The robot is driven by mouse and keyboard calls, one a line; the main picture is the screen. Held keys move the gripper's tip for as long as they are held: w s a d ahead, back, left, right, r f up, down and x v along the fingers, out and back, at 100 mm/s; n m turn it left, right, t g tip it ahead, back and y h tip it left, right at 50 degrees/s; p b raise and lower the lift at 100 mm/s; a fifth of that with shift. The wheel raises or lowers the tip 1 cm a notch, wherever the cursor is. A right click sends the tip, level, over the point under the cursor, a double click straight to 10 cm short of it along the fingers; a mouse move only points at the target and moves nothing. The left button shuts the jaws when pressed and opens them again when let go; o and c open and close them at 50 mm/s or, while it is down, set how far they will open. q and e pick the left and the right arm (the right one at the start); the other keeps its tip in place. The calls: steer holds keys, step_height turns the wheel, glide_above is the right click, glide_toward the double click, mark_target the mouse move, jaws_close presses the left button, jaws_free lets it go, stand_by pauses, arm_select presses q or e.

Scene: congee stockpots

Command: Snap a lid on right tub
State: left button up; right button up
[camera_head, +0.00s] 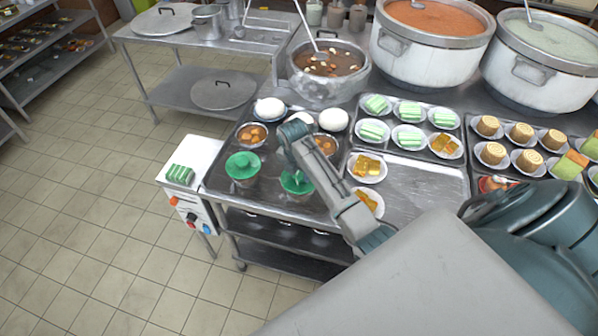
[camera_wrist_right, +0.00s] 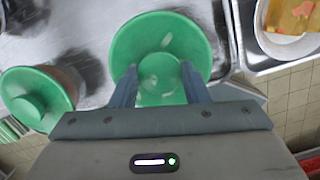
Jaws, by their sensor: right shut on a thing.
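A green lid (camera_head: 296,183) with a raised knob is near the tray's front edge. My right gripper (camera_wrist_right: 160,85) is shut on this lid's knob, with one finger on each side. The wrist view shows the held lid (camera_wrist_right: 128,45) from above. No tub is clearly visible under it, and I cannot tell whether the lid touches one. To its left, another green lid (camera_head: 243,164) sits on a tub, also visible in the right wrist view (camera_wrist_right: 35,98). My left gripper is not in view.
Behind the lids stand bowls of brown food (camera_head: 252,134) and white buns (camera_head: 270,108). Plates of yellow pieces (camera_head: 367,167) are right of my gripper. A stockpot (camera_head: 328,72) stands behind. A white box with buttons (camera_head: 190,185) adjoins the tray's left side.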

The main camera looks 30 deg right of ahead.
steer(key=o, duration=1.5)
steer(key=shift+r, duration=3.5)
steer(key=shift+c, duration=0.3)
jaws_close()
steer(key=shift+f, duration=0.1)
